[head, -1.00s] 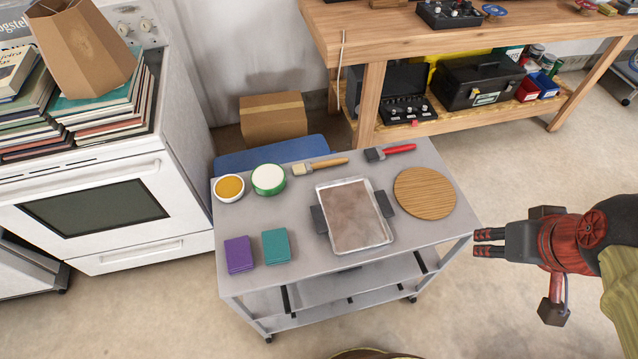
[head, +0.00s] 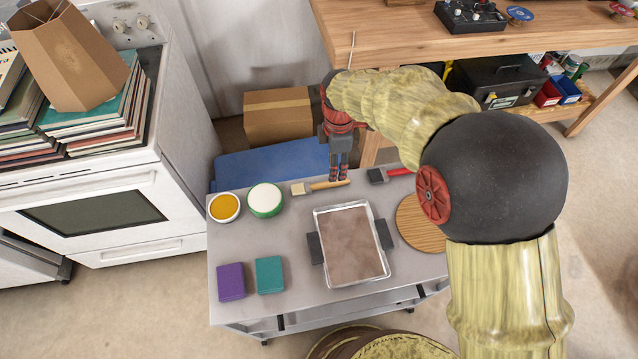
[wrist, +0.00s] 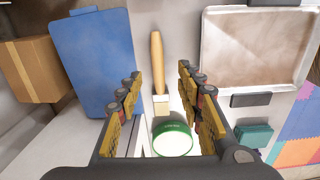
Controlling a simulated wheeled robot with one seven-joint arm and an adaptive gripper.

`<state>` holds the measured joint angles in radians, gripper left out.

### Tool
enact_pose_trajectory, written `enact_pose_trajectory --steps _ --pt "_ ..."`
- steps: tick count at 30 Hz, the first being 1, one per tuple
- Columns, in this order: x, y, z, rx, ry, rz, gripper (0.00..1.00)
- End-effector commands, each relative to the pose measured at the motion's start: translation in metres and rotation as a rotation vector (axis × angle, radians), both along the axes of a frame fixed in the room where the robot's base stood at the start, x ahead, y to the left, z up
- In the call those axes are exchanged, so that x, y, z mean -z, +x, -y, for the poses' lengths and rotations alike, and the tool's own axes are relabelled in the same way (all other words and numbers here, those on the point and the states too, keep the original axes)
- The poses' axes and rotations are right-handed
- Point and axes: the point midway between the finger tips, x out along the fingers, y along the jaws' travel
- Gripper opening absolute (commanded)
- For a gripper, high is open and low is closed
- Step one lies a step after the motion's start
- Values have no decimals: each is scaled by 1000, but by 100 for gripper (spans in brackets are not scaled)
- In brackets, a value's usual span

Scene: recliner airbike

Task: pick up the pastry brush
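The pastry brush (head: 317,186) with a wooden handle and pale bristles lies on the grey cart top near its back edge. My gripper (head: 339,177) points down over the handle end of the wooden brush. In the wrist view my gripper (wrist: 160,72) is open, with the wooden brush (wrist: 157,62) showing between its fingers, handle away and bristles toward me. I cannot tell the exact height of the fingertips above the brush.
A metal tray (head: 318,225) and a round wooden board (head: 410,235) lie in front and right. The wooden workbench (head: 420,35) stands behind.

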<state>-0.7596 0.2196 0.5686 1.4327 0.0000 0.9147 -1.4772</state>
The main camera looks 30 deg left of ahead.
Motion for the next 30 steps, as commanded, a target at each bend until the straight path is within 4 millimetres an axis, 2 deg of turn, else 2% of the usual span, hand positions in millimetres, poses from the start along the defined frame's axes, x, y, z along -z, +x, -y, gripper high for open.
enact_pose_trajectory --steps 3,14,21,24,30 --pt "12 -2 -7 -35 -5 -4 37" --pt "45 0 -5 -35 -5 -5 37" --pt "79 5 -3 -35 -6 -6 37" --pt "85 5 -3 -35 -4 -5 37" --pt "84 5 -3 -34 -4 -5 37"
